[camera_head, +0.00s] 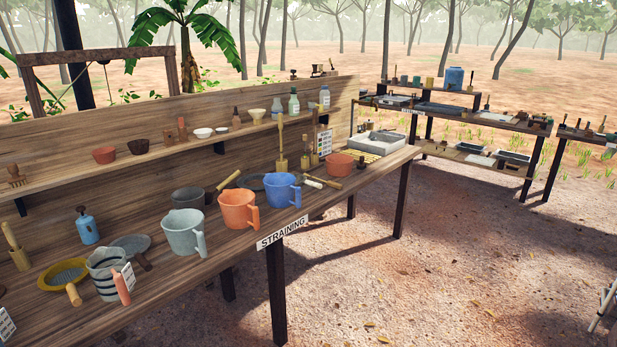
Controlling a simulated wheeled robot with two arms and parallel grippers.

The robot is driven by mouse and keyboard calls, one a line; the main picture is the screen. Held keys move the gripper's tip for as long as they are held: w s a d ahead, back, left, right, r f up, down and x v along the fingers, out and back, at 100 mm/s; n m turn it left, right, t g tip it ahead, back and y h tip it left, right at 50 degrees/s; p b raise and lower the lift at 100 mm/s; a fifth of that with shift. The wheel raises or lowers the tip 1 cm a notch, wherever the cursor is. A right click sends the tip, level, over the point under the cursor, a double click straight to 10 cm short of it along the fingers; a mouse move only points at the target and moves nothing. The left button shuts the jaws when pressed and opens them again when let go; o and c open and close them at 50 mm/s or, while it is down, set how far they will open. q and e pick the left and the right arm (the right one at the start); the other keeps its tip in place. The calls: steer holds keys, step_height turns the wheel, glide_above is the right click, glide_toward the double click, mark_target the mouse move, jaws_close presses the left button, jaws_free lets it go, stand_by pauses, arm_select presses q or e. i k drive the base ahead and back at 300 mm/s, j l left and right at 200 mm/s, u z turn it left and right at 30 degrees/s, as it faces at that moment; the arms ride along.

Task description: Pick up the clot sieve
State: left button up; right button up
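Several sieve-like tools lie on the wooden straining table (205,275). A yellow-rimmed round sieve (65,273) with a grey mesh and a short wooden handle lies at the near left. A grey round sieve (131,244) with a dark handle lies behind the striped jug (104,273). A dark round pan or sieve (251,182) is partly hidden behind the blue jug (283,190). I cannot tell from the picture which one is the clot sieve. Neither of my grippers is in view.
A grey jug (182,232) and an orange jug (238,209) stand along the front edge. A blue spray bottle (86,228) stands behind. A shelf (70,167) with bowls runs above the table. Other work tables (450,117) stand at the back right. The dirt floor (440,270) is open.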

mark_target(301, 179)
steer(key=i+l+u, duration=0.1)
steer(key=i, duration=1.2)
steer(key=i+l+u, duration=0.15)
steer(key=i+l, duration=0.2)
steer(key=i+l+u, duration=0.15)
steer(key=i+l, duration=0.15)
steer(key=l, duration=0.2)
steer(key=i+l+u, duration=0.1)
steer(key=i+l, duration=0.15)
steer(key=l, duration=0.2)
